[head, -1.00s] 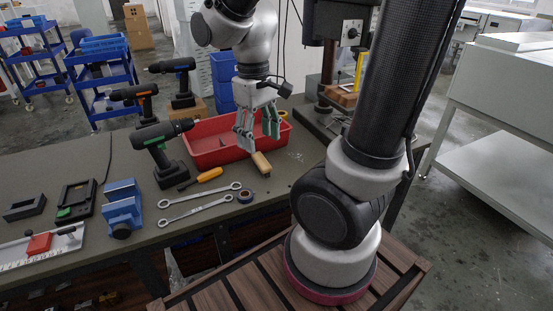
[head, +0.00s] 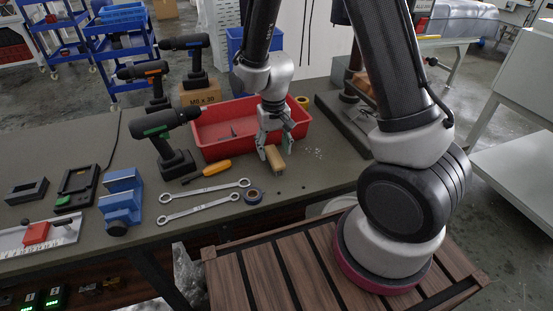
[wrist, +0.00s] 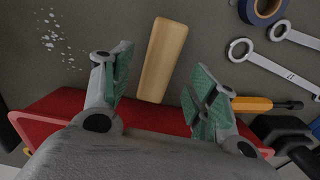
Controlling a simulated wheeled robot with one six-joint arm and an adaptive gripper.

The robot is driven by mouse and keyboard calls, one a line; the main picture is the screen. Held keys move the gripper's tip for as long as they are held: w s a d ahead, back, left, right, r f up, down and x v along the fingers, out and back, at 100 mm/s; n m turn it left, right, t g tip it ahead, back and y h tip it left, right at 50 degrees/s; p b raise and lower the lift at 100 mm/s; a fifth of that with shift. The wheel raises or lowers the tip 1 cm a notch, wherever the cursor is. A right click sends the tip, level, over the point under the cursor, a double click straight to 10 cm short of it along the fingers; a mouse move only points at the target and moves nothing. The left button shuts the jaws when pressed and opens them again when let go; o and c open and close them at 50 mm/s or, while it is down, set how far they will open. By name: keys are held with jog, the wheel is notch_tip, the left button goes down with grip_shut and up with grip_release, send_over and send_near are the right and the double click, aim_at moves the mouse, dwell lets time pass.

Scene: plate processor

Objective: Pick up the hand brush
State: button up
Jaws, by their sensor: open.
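The hand brush (head: 276,160) shows as a light wooden, block-like handle lying on the grey-green workbench, just in front of the red bin. It also shows in the wrist view (wrist: 162,58), between and beyond my fingers; its near end lies toward the bin's edge. No bristles are visible. My gripper (head: 275,149) is open and empty, pointing down right over the brush. In the wrist view my gripper (wrist: 160,84) has one green-padded finger on each side of the handle, with gaps. I cannot tell whether the fingertips are down at handle height.
The red bin (head: 211,150) stands close behind the brush. An orange-handled screwdriver (head: 207,171), wrenches (head: 203,206) and a tape roll (head: 253,196) lie to the left and front. A green-marked drill (head: 164,140) stands farther left. Small white bits (head: 317,153) lie to the right.

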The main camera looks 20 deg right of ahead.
aim_at(274, 154)
notch_tip(274, 154, down, 4)
jog(key=shift+w+d+f, duration=0.1)
jog(key=shift+w+f, duration=0.05)
jog(key=shift+f, duration=0.05)
jog(key=c, duration=1.3)
jog(key=shift+o, duration=0.2)
notch_tip(274, 154, up, 10)
jog(key=shift+r, duration=0.1)
jog(key=o, duration=0.3)
jog(key=shift+d, duration=0.1)
jog(key=shift+c, duration=0.2)
